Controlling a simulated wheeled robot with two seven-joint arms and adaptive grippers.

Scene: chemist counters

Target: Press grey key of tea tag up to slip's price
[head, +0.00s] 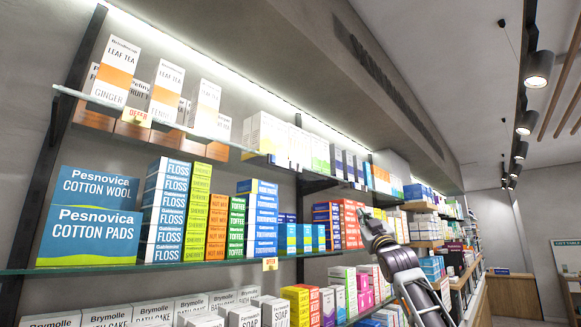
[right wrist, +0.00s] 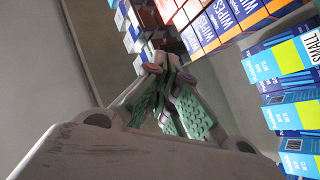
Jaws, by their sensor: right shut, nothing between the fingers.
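White leaf tea boxes with orange bands (head: 115,75) stand on the upper glass shelf at the left in the head view. My right gripper (head: 368,214) is shut and empty, raised beside the shelves, well to the right of the tea. In the right wrist view its green-padded fingers (right wrist: 163,66) meet at the tips. My left gripper is not in view.
The upper glass shelf edge (head: 225,140) and lower shelf edge (head: 200,268) run along the wall. A small tag (head: 270,264) hangs on the lower edge. Cotton boxes (head: 90,237) and floss boxes (head: 165,213) fill the lower shelf. The aisle at right is open.

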